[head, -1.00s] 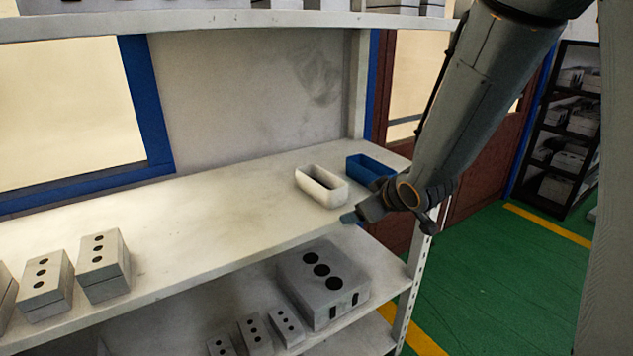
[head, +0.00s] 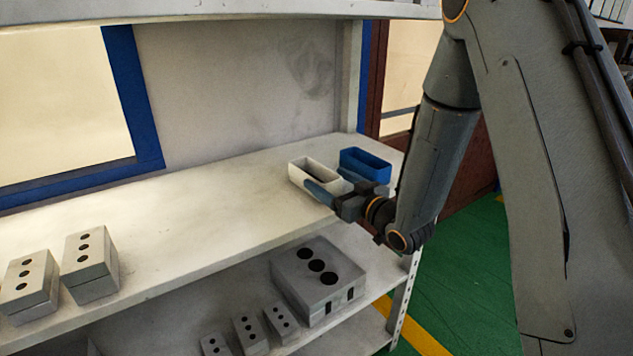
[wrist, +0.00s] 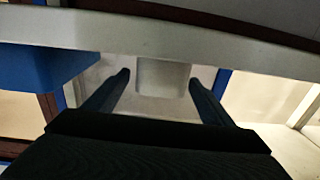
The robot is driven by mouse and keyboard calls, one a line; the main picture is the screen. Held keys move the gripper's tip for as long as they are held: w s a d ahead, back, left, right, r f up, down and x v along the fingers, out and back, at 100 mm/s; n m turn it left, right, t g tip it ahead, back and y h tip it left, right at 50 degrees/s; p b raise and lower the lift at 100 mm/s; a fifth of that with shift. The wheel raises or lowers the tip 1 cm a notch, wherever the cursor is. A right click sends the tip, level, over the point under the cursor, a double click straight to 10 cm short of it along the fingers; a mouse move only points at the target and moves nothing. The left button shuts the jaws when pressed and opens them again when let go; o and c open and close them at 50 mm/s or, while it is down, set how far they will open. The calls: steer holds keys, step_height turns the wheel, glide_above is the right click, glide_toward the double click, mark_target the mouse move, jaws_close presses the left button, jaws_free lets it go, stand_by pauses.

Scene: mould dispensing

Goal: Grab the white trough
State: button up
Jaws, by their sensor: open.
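The white trough (head: 298,169) stands on the upper deck of the shelf near its right end, and its top is open. My gripper (head: 324,179) is open at the trough's near side, with its fingers pointing toward it. In the wrist view, the white trough (wrist: 163,78) shows between the two spread fingers of my gripper (wrist: 158,77), with a gap on each side. The fingers and wrist hide part of the trough's near side in the head view. I cannot tell whether a finger touches it.
A blue trough (head: 368,158) stands just right of the white one, and it shows at left in the wrist view (wrist: 35,68). Grey blocks with holes (head: 90,265) sit at the shelf's left. A larger grey block (head: 318,280) is below. The shelf's middle (head: 200,225) is clear.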

mark_target(314, 171)
steer(key=p+x, duration=0.3)
steer(key=x, duration=0.2)
steer(key=shift+w+a+r, duration=0.1)
steer(key=shift+w+a, duration=0.45)
steer(key=shift+w, duration=0.15)
steer(key=c, duration=1.2)
